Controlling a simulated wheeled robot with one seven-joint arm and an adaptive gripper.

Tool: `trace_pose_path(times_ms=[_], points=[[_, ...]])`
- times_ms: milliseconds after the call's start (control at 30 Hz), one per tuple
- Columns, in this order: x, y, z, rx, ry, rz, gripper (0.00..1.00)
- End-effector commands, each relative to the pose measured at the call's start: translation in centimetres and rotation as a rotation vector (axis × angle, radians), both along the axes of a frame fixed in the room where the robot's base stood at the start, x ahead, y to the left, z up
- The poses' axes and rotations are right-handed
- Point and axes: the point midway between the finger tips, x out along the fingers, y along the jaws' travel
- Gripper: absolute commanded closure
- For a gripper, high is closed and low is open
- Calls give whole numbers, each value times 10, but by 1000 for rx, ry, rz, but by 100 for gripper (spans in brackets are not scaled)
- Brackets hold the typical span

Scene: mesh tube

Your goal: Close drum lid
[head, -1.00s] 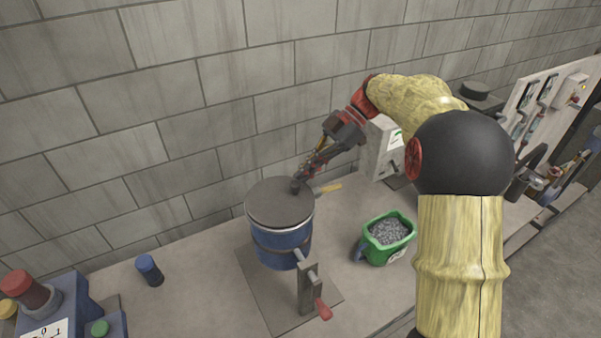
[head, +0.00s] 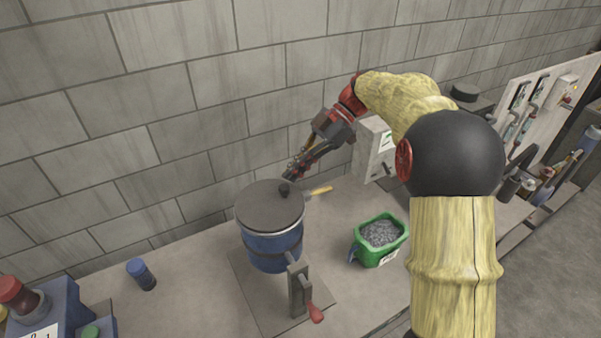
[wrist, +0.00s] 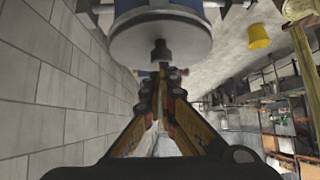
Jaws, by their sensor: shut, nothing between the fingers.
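The blue drum (head: 272,252) stands on a stand on the bench, with its flat grey lid (head: 268,209) lying across its top. The lid looks about level with the rim; I cannot tell whether it is fully seated. A dark knob (head: 284,188) stands near the lid's far edge. In the wrist view the lid (wrist: 160,40) fills the top, with its knob (wrist: 161,52) pointing toward my fingers. My gripper (head: 291,174) is shut and empty, just behind the knob on the wall side. The fingertips (wrist: 160,78) appear close to the knob; contact cannot be told.
A green container (head: 380,240) of grey pieces stands right of the drum. A red-handled crank (head: 315,313) is at the front. A blue-capped bottle (head: 141,273) stands left. A yellow-handled tool (head: 320,191) lies behind. The block wall (head: 150,120) is close behind my gripper.

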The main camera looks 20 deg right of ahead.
Motion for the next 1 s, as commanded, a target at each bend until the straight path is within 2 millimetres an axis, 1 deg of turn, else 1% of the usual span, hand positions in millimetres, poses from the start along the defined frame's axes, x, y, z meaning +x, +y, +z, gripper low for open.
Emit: trace_pose_path(times_ms=[33,67,100,300,400,533,700,800,900,967,1000], points=[[2,7,19,-1,-12,1,100],[4,2,18,0,-10,-2,100],[6,-9,11,0,-7,-5,100],[14,-50,-2,1,-12,-5,100],[17,-66,-6,1,-14,-5,100],[20,-80,-10,0,-16,-3,100],[22,-87,-12,1,-16,-2,100],[21,-87,-12,-3,-15,-5,100],[15,-81,-8,-40,10,-37,100],[7,-73,-5,-83,43,-79,100],[-1,-66,-3,-121,73,-117,100]])
